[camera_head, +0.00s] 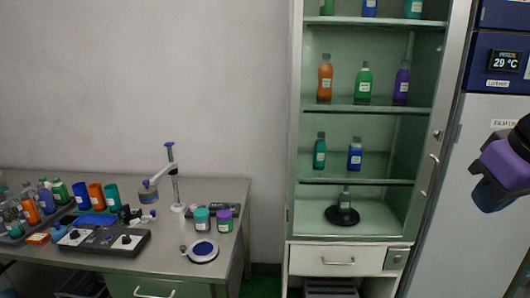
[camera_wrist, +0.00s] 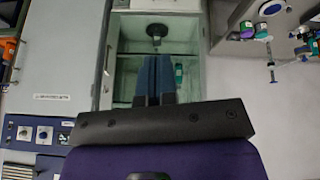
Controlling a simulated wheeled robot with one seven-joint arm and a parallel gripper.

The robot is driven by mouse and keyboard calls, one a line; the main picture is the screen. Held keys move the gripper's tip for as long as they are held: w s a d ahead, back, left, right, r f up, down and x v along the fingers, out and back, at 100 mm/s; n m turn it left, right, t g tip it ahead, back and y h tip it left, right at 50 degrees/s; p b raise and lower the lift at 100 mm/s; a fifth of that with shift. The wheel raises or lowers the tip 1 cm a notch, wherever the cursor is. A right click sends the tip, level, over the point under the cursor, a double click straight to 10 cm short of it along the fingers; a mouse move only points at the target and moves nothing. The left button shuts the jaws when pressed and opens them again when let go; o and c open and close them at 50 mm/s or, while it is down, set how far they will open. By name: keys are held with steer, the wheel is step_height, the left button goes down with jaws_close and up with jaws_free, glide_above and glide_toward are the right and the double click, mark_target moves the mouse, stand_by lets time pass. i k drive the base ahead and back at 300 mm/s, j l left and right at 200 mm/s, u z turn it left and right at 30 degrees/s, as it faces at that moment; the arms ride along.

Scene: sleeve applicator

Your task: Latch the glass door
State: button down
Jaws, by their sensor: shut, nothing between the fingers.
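The glass door (camera_head: 449,70) is on the front of the tall cabinet. Its right stile has a long handle (camera_head: 430,175) and a small round latch knob (camera_head: 437,134). The door looks shut or nearly shut; I cannot tell whether a gap remains or how the latch is turned. In the wrist view the handle (camera_wrist: 106,58) shows upside down, left of the fingers. My gripper (camera_head: 490,197) is at the right edge of the head view, apart from the handle and in front of the grey unit. In the wrist view its blue fingers (camera_wrist: 154,78) are together and empty.
Bottles stand on the cabinet shelves (camera_head: 350,183); a drawer (camera_head: 337,259) is below. A grey unit (camera_head: 480,150) with a temperature display (camera_head: 505,61) stands right of the cabinet. A bench (camera_head: 170,258) with bottles and instruments stands left. The space before the door looks clear.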

mark_target(438, 134)
steer(key=z, duration=0.75)
